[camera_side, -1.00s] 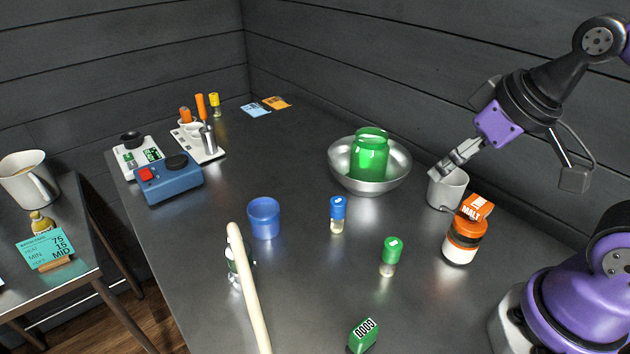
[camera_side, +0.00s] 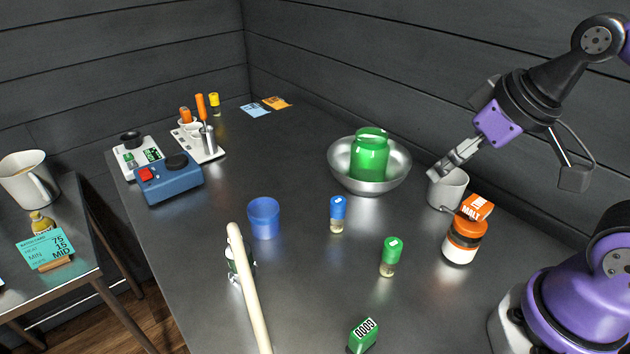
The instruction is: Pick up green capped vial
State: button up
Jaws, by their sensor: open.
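The green capped vial (camera_side: 391,256) stands upright on the dark table, with a clear lower part holding something pale. My gripper (camera_side: 440,172) is open and empty, up and to the right of the vial, near the rim of a white mug. It is well apart from the vial. The blue capped vial (camera_side: 337,214) stands upright to the left of and behind the green one.
A white mug (camera_side: 447,191) and an orange MALT jar (camera_side: 462,240) stand right of the vial. A steel bowl (camera_side: 345,178) holds a green jar (camera_side: 370,153).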

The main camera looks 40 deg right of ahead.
aim_at(394, 244)
jog(key=w+a+f+g, duration=0.1)
jog(key=a, duration=0.1)
jog(key=a+f+g, duration=0.1)
jog(key=a+g, duration=0.1)
jog(key=w+a+f+g, duration=0.1)
jog(key=a+g, duration=0.1)
jog(key=shift+w+a+f, duration=0.25)
jog(key=shift+w+f, duration=0.05)
jog(key=shift+f, duration=0.1)
jog(key=shift+a+f+g, duration=0.15)
jog(key=shift+f+g, duration=0.15)
jog(key=shift+f, duration=0.05)
jog(key=f, duration=1)
jog(key=shift+s+a, duration=0.1)
jog(key=shift+s, duration=0.1)
jog(key=shift+c, duration=0.4)
grip_shut()
